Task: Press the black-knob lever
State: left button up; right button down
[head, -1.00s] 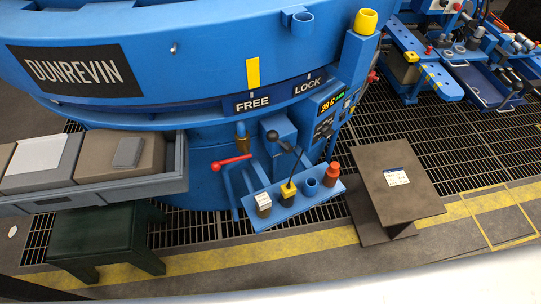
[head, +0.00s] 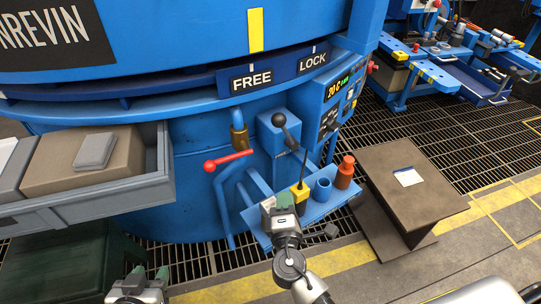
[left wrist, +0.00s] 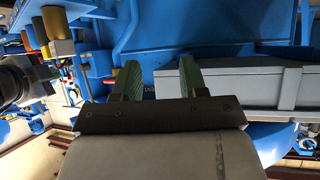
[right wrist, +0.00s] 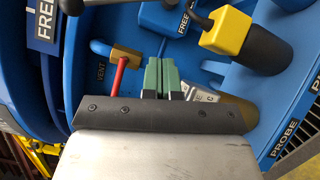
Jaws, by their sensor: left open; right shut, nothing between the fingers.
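The black-knob lever (head: 279,120) stands on a blue box on the furnace's front, its black knob up and its rod slanting down to the right. In the right wrist view a dark knob on a grey rod, probably this lever (right wrist: 72,6), shows at the top left. My right gripper (head: 284,198) is shut and empty, below the lever in the head view and apart from it; its green fingertips (right wrist: 160,75) touch each other. My left gripper (head: 138,278) is open and empty at the bottom left; its fingers (left wrist: 158,75) show apart in the left wrist view.
A red-handled lever (head: 230,160) with a brass valve (head: 238,135) is left of the black knob. A grey tray (head: 160,170) juts out left; a brown stand (head: 410,195) is right.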

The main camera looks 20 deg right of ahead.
pick_arm(q)
jog(key=r, duration=0.1)
jog(key=r+t, duration=0.1)
jog(key=r+b, duration=0.1)
jog(key=shift+s+a+r+h, duration=0.2)
jog(key=shift+a+r+h, duration=0.1)
jog(key=shift+r, duration=0.05)
pick_arm(e)
jog(key=a+r+n+t, duration=0.1)
jog(key=a+r+n, duration=0.1)
jog(key=r, duration=0.1)
jog(key=a+r+t, duration=0.1)
jog(key=shift+w+r+n+t+y, duration=0.2)
jog(key=shift+n+t+y, duration=0.1)
jog(key=shift+n+y, duration=0.1)
send_near(285, 132)
jog(key=w+a, duration=0.3)
jog(key=w, duration=0.2)
pick_arm(q)
jog(key=s+f+g, duration=0.1)
jog(key=s+a+f+g+p, duration=0.1)
jog(key=s+f+g+y, duration=0.1)
jog(key=shift+s+a+f+g, duration=0.15)
jog(key=shift+s+a+g, duration=0.15)
pick_arm(e)
jog(key=w+d+r, duration=0.2)
jog(key=d, duration=0.1)
jog(key=shift+r, duration=0.1)
